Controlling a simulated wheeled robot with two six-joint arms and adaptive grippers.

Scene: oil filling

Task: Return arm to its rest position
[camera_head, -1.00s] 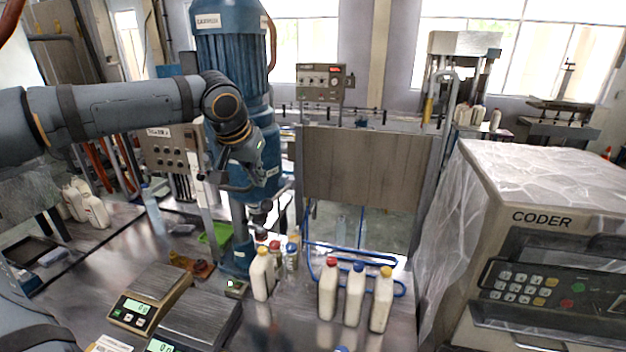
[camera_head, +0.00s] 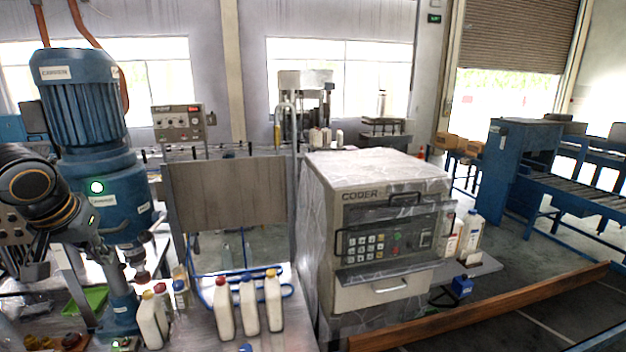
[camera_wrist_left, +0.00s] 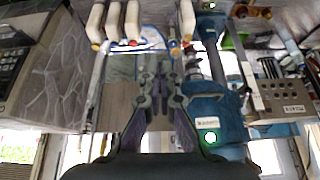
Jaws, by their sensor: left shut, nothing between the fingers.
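My left arm comes in at the left edge of the head view, beside the blue filling machine (camera_head: 108,190). Its gripper (camera_head: 37,270) hangs low there and is partly cut by the dark arm links. The wrist view shows the left gripper's two fingers (camera_wrist_left: 159,72) close together, with nothing held between them. The wrist view is upside down. White bottles with coloured caps (camera_head: 247,303) stand upright on the metal table, apart from the gripper. My right gripper is not in view.
The plastic-wrapped coder machine (camera_head: 375,180) stands right of the table. A green tray (camera_head: 88,300) lies below the blue machine. A blue roller conveyor (camera_head: 590,195) stands at the far right. A wooden beam (camera_head: 490,308) crosses the lower right.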

